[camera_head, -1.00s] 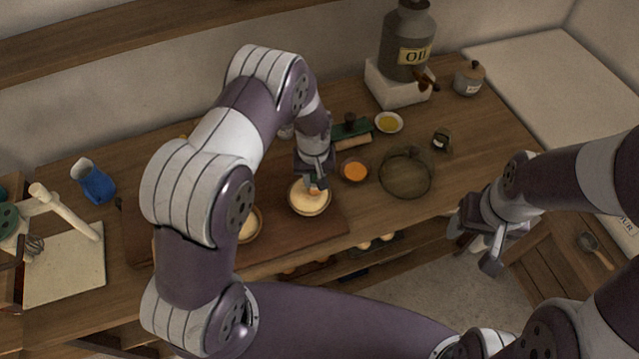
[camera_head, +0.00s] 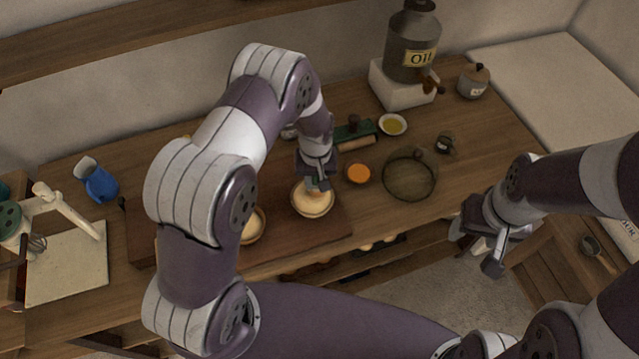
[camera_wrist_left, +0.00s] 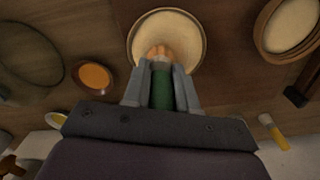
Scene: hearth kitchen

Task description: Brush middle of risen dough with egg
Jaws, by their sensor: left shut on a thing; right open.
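My left gripper (camera_head: 317,178) is shut on a brush with a green handle (camera_wrist_left: 162,90). The brush points down at the pale dough in a round basket (camera_head: 312,201). In the left wrist view its orange-tan bristles (camera_wrist_left: 158,52) overlap the lower middle of this dough (camera_wrist_left: 168,28); I cannot tell whether they touch it. A small bowl of orange egg (camera_head: 358,174) stands just right of the dough; it also shows in the left wrist view (camera_wrist_left: 93,76). A second dough basket (camera_head: 252,226) is partly hidden behind my left arm. My right gripper (camera_head: 474,243) is open and empty beyond the counter's front edge.
The baskets are on a dark board (camera_head: 290,248). A glass bowl (camera_head: 409,177), a dish of yellow oil (camera_head: 393,124), a rolling pin (camera_head: 357,144) and an oil can (camera_head: 411,45) stand nearby. A blue jug (camera_head: 98,183) is at the left.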

